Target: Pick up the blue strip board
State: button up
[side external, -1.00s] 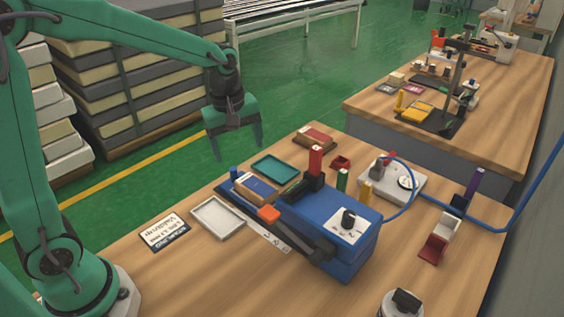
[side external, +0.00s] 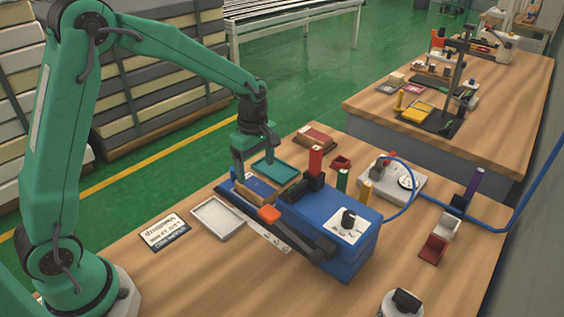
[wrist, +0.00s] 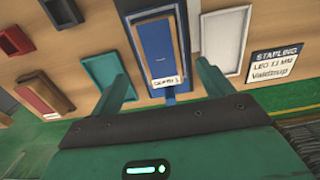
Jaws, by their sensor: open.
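The blue strip board (side external: 261,187) lies on a wooden piece at the left end of the blue machine (side external: 344,252). In the wrist view, the board (wrist: 158,48) lies on its wooden backing, with a small white printed label at its near end. My gripper (side external: 257,166) is just above and behind the board in the side view, fingers pointing down. In the wrist view, my gripper (wrist: 166,82) is open and empty, its fingers to either side of the board's near end and apart from it.
A teal tray (side external: 295,172) is close behind the board, and an empty white tray (side external: 217,233) is in front left. Bare wooden tabletop (side external: 200,285) lies at the front.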

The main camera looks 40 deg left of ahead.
aim_at(256, 185)
jog(key=shift+f, duration=0.35)
jog(key=shift+f, duration=0.1)
jog(key=shift+a+f, duration=0.1)
jog(key=shift+f, duration=2.4)
jog(key=shift+c, duration=0.4)
jog(key=c, duration=1.1)
jog(key=shift+r, duration=0.2)
jog(key=shift+r, duration=4.85)
